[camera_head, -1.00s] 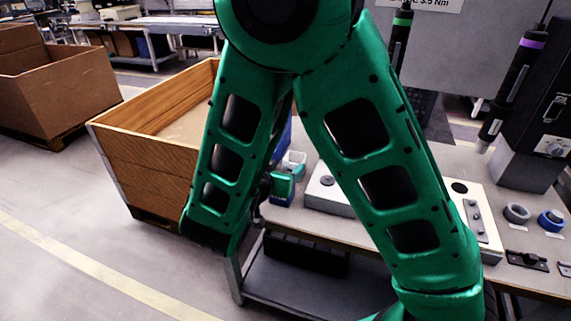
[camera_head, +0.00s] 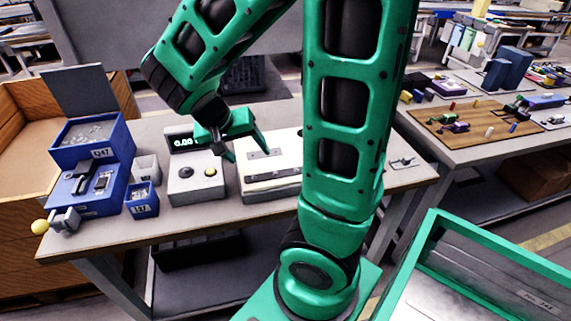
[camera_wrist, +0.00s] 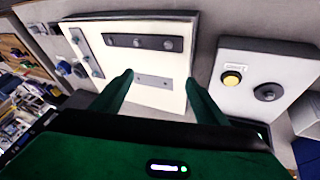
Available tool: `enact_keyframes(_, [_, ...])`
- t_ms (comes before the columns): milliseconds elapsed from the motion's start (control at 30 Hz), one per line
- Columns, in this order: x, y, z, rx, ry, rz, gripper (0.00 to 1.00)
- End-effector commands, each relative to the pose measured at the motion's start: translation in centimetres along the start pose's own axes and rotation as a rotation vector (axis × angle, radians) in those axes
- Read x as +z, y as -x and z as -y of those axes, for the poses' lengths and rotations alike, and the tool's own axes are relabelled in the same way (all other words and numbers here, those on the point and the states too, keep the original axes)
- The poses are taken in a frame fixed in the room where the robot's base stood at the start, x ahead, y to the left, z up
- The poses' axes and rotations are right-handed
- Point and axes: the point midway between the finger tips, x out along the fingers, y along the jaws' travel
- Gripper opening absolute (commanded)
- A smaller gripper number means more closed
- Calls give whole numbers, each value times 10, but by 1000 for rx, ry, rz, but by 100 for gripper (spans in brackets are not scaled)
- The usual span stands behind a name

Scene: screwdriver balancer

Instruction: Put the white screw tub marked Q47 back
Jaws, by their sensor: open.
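My gripper (camera_head: 245,153) is open and empty above the pale fixture plate (camera_head: 285,184) on the bench. The wrist view shows its two fingers (camera_wrist: 159,80) apart over that plate (camera_wrist: 120,62). A small pale grey-white tub (camera_head: 147,166) stands on the bench left of the readout box; I cannot read a mark on it. In front of it is a small blue tub (camera_head: 141,204) with a white label, hard to read. A large blue dispenser (camera_head: 118,170) at the bench's left carries a Q47 label and holds small metal pieces in its top. My gripper is well right of these.
A wooden crate (camera_head: 30,150) is at left. A second bench (camera_head: 465,150) and a green-rimmed bin (camera_head: 433,222) are at right.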

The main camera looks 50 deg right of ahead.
Motion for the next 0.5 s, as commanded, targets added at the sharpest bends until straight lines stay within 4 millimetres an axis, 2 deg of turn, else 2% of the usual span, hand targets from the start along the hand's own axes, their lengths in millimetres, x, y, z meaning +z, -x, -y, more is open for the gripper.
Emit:
enact_keyframes(33, [5, 1, -21, -21, -1, 61, 67])
enact_keyframes(200, [37, 11, -70, -131, 79, 241, 67])
enact_keyframes(333, [61, 24, -96, -236, 148, 321, 67])
enact_keyframes(500, [82, 38, -112, -334, 221, 364, 67])
